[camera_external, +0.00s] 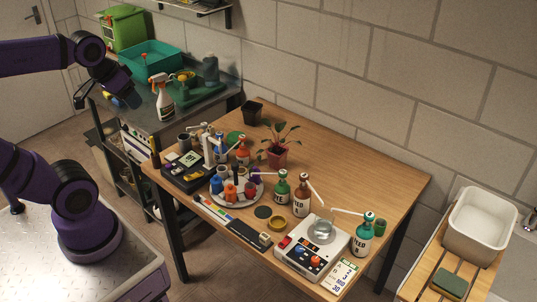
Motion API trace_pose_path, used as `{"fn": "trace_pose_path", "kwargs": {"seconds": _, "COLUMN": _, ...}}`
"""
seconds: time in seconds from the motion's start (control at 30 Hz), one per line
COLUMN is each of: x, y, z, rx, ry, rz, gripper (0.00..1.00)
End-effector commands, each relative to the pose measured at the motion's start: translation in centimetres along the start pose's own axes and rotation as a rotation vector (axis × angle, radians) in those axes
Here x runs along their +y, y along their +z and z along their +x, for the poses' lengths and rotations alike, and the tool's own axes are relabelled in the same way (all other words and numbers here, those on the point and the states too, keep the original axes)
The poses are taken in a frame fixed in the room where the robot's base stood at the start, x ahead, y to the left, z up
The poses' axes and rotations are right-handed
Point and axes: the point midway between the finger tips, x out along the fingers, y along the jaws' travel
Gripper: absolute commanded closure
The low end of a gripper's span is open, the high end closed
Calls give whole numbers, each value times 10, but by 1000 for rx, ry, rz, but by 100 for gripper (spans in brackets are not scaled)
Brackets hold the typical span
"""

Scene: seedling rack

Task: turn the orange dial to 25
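A white stirrer-like device (328,240) with a glass dish on top sits at the front right of the wooden table. Its sloped front carries several small knobs, among them an orange-red dial (300,250) and a blue one (315,261). The dial's scale and setting are too small to read. My gripper (108,97) is at the upper left, above the dark side bench and far from the dial. It is dark and small here, and I cannot tell whether its fingers are apart.
Bottles with spouts (364,236) stand close to the right of the device, others (281,189) behind it. A round rack (258,195) of small bottles, a potted plant (278,156) and a spray bottle (162,97) stand further left. The table's back right is clear.

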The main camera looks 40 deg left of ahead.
Motion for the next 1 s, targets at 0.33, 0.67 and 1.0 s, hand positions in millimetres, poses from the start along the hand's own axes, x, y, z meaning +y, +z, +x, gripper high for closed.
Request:
{"fn": "trace_pose_path", "kwargs": {"seconds": 0.33, "x": 62, "y": -83, "z": 40, "rx": -124, "ry": 91, "rz": -49, "gripper": 47}}
{"fn": "trace_pose_path", "kwargs": {"seconds": 0.67, "x": 150, "y": -136, "z": 103, "rx": -243, "ry": 114, "rz": -96, "gripper": 47}}
{"fn": "trace_pose_path", "kwargs": {"seconds": 1.0, "x": 263, "y": -151, "z": 186, "rx": -345, "ry": 80, "rz": -130, "gripper": 47}}
